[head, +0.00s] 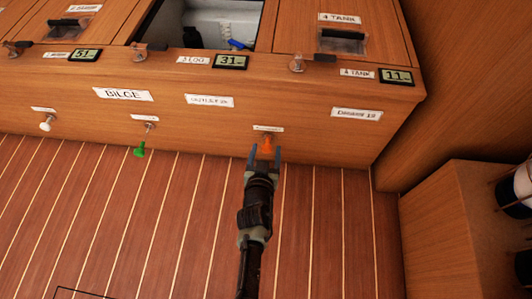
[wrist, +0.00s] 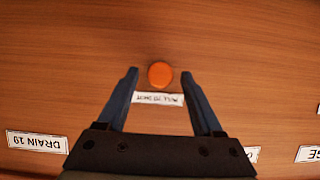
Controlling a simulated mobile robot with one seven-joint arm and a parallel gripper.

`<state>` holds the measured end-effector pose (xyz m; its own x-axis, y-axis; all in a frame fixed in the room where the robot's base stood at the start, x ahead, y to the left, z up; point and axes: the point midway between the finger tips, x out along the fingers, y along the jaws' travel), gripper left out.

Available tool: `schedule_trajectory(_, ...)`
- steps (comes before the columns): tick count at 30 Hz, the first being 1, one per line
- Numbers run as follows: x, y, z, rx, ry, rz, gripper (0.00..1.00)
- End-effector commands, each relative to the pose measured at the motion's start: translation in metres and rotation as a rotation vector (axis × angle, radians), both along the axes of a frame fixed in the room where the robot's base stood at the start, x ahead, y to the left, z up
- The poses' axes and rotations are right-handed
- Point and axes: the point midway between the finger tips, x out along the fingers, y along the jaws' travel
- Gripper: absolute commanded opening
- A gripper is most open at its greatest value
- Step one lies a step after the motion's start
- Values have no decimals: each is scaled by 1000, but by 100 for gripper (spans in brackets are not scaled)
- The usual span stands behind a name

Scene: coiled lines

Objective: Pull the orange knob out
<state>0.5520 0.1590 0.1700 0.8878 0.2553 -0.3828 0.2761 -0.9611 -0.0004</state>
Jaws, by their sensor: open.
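The orange knob (head: 266,145) is on the wooden front panel of the cabinet, below a small white label. In the wrist view the knob (wrist: 160,74) is a round orange disc, just beyond and between the fingertips, with a "pull" label (wrist: 158,99) beside it. My gripper (head: 265,155) is open, with its blue fingers on either side of the knob's line. It also shows in the wrist view (wrist: 159,76), and its fingers do not visibly touch the knob. How deep the fingertips are relative to the knob is hard to tell.
A white knob (head: 47,122) and a green knob (head: 140,149) are farther left on the same panel. An open hatch (head: 205,22) is in the cabinet top. A wooden box (head: 455,230) stands at the right. The striped floor (head: 180,220) is clear.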

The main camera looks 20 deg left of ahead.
Motion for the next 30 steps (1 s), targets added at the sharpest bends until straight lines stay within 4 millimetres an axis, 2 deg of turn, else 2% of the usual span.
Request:
schedule_trajectory(9,2,1,-1,0,0,0,68)
schedule_trajectory(11,2,1,-1,0,0,0,59)
schedule_trajectory(18,2,1,-1,0,0,0,16)
schedule_trajectory(21,2,1,-1,0,0,0,0)
schedule_trajectory(30,2,1,-1,0,0,0,0)
